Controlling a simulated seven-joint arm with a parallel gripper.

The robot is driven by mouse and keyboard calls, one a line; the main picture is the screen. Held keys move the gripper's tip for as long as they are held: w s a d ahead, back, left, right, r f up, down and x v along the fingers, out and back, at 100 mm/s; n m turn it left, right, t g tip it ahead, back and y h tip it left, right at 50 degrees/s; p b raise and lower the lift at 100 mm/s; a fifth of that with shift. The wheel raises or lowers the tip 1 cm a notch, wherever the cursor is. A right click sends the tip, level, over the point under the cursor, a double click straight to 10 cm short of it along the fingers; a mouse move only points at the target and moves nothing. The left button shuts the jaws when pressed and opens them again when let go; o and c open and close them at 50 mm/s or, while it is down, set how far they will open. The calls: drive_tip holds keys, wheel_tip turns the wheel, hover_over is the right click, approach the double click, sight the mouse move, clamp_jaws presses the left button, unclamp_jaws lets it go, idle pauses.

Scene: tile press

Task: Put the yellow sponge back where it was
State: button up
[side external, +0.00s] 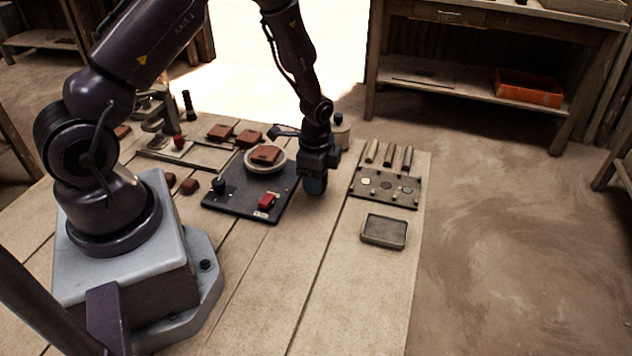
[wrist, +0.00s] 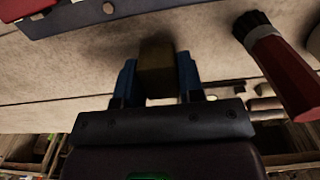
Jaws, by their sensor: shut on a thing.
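The yellow sponge (wrist: 156,68) shows in the wrist view as a dark olive-yellow block between the two blue fingers. My gripper (wrist: 158,84) is shut on it, one finger against each side. In the side view my gripper (side external: 316,185) points down just right of the dark press board (side external: 232,198), low over the planks; the sponge cannot be made out there. I cannot tell whether the sponge touches the table.
A shallow grey tray (side external: 384,231) lies front right, with nothing visible in it. A dark rack (side external: 384,188) with round pieces lies behind it. The board carries a round plate (side external: 281,168) and a red block (side external: 266,201). The front planks are bare.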

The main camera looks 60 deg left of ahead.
drive_tip(key=shift+f, duration=0.7)
drive_tip(key=shift+f, duration=0.15)
drive_tip(key=o, duration=0.9)
